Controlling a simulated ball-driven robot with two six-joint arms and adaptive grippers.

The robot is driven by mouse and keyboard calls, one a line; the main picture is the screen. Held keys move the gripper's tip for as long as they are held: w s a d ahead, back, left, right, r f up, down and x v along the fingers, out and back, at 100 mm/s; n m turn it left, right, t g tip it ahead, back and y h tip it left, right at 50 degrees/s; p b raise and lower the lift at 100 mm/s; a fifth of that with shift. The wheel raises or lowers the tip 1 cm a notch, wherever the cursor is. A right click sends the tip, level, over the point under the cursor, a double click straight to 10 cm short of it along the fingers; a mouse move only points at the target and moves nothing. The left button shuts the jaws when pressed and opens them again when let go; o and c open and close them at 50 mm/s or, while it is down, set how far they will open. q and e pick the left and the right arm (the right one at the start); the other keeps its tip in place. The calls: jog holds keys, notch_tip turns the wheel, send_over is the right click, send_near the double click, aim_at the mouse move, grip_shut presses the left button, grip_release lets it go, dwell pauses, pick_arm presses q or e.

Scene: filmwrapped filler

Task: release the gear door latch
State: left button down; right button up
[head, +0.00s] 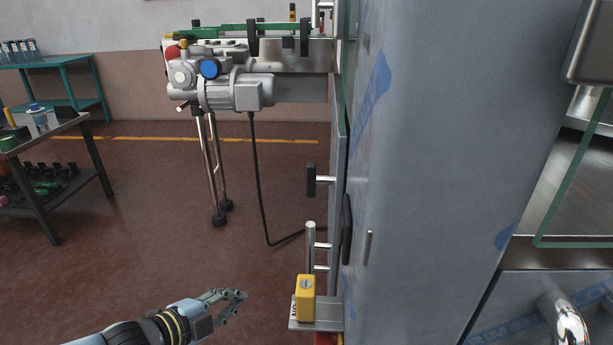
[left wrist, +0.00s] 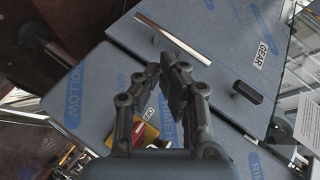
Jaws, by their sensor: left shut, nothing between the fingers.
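The gear door (left wrist: 225,75) is a grey panel labelled GEAR in the left wrist view. A long chrome handle (left wrist: 172,38) and a short black latch-like piece (left wrist: 247,92) stand on it. In the head view the panels are seen nearly edge-on; a black knob (head: 311,180) on a metal stem, likely the latch, sticks out to the left. A chrome upright handle (head: 311,240) is below it. My left gripper (head: 240,296) is shut and empty, low and left of these, apart from them. Its fingers (left wrist: 172,72) show shut in the left wrist view. My right gripper is out of view.
A yellow box (head: 305,297) sits on a metal bracket (head: 316,326) right of my left gripper. A motor unit (head: 230,90) on legs stands behind, its black cable (head: 258,180) hanging down. A workbench (head: 50,132) is at left. The red floor between is open.

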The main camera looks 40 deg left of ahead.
aim_at(307, 185)
pick_arm(q)
jog(key=w+d+r+m+t+h, duration=0.1)
jog(key=r+m, duration=0.1)
jog(key=r, duration=0.4)
jog(key=w+d+r+m+t+h+p, duration=0.1)
jog(key=w+d+r+m, duration=0.1)
jog(key=r, duration=0.5)
jog(key=w+d+r+m+t+h, duration=0.1)
jog(key=w+r+m+t+h, duration=0.1)
jog(key=r, duration=0.4)
jog(key=shift+w+d+r+m, duration=0.2)
jog(key=shift+d+m, duration=0.2)
jog(key=shift+m, duration=0.3)
jog(key=x, duration=0.4)
jog(key=a+x, duration=0.1)
jog(key=x, duration=0.6)
jog(key=shift+w+a+r, duration=0.15)
jog(key=shift+w+a, duration=0.15)
jog(key=shift+w, duration=0.3)
jog(key=shift+w+a, duration=0.4)
jog(key=shift+w, duration=0.2)
